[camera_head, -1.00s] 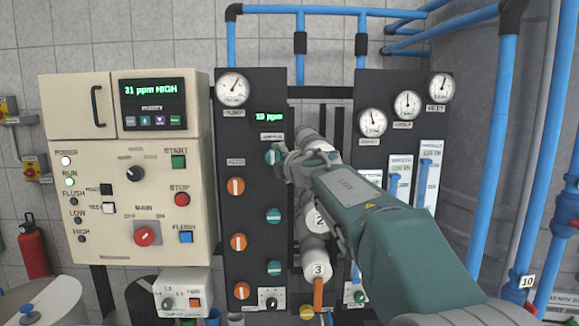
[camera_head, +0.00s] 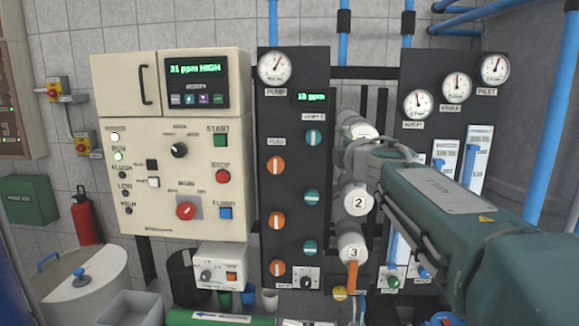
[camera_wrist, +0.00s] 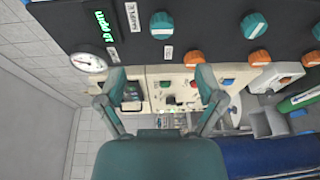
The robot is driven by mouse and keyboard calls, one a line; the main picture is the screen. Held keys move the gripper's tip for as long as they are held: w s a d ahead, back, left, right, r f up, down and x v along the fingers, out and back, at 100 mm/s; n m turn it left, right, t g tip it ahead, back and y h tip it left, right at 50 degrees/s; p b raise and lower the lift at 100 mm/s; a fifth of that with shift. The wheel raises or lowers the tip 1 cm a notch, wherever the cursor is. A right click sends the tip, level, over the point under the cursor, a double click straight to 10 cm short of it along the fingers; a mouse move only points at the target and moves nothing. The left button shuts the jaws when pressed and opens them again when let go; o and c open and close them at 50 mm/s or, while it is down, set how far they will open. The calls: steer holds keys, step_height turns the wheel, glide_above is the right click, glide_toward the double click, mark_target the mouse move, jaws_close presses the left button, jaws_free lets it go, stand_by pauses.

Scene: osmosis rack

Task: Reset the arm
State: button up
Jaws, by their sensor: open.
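My gripper shows in the wrist view (camera_wrist: 160,100) with its two teal and grey fingers spread apart and nothing between them. In the head view my teal arm comes in from the right, and its gripper end (camera_head: 352,128) is in front of the cylinders right of the black valve panel (camera_head: 292,178). The fingertips are hard to make out there. The top teal knob (camera_head: 313,138) is left of the gripper, apart from it. White cylinders numbered 2 (camera_head: 357,201) and 3 (camera_head: 352,250) are below it, and the arm hides part of the rack behind.
A cream control cabinet (camera_head: 140,205) reading 31 ppm HIGH stands at the left. Gauges (camera_head: 457,86) and flow tubes (camera_head: 480,150) are on the right panel. Blue pipes (camera_head: 550,150) run at the right. A lidded tank (camera_head: 85,285) and red extinguisher (camera_head: 85,217) stand lower left.

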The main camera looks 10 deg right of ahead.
steer(key=s+d+f+m+g+h, duration=0.2)
steer(key=s+f+m+h, duration=0.1)
steer(key=s+f+m, duration=0.3)
steer(key=s+d+f+m+g+h, duration=0.2)
steer(key=s+f+m+h, duration=0.1)
steer(key=s+m, duration=0.45)
steer(key=s+a+f+m+g+y, duration=0.2)
steer(key=s+a+f+m+g, duration=0.1)
steer(key=s+f, duration=0.6)
steer(key=s+a+f+m+g+y, duration=0.2)
steer(key=s+a+f+m+g, duration=0.1)
steer(key=s+f, duration=0.7)
steer(key=shift+s+a+f+g, duration=0.25)
steer(key=shift+s+a+g, duration=0.2)
steer(key=shift+g, duration=0.45)
steer(key=shift+w, duration=0.15)
steer(key=n+t+h, duration=0.1)
steer(key=t+h, duration=0.1)
steer(key=t, duration=1.5)
glide_toward(313, 141)
steer(key=x, duration=1)
steer(key=shift+w+r, duration=0.2)
steer(key=shift+w, duration=0.15)
